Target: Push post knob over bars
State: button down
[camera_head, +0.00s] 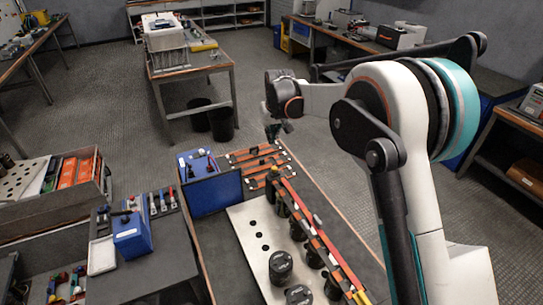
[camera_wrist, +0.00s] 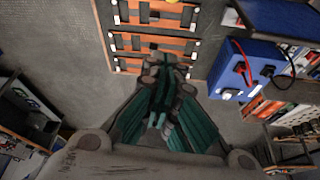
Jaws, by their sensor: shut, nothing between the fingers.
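Orange bars (camera_head: 258,158) with white ends and small black pieces lie in parallel at the far end of the bench. They also show at the top of the wrist view (camera_wrist: 130,40). I cannot tell which small dark piece on them is the post knob. My gripper (camera_head: 274,133) hangs above and just beyond the bars, pointing down. In the wrist view my gripper (camera_wrist: 165,62) has its dark fingers together and empty, their tips overlapping the nearest bar in the picture. The fingers hide part of that bar, and I cannot tell whether they touch it.
A blue box (camera_head: 197,163) with leads stands left of the bars; it also shows in the wrist view (camera_wrist: 262,72). A pale holed plate (camera_head: 247,226), black capacitors (camera_head: 280,266) and a long striped rail (camera_head: 318,232) are nearer.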

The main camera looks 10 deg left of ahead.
notch_tip(320, 180, down, 10)
jog(key=b, duration=0.4)
jog(key=shift+s+d, duration=0.2)
jog(key=shift+s, duration=0.05)
dwell(0.5)
jog(key=shift+s+d, duration=0.8)
jog(key=shift+s, duration=0.3)
jog(key=shift+r, duration=0.15)
jog(key=v, duration=1.2)
jog(key=shift+d, duration=0.1)
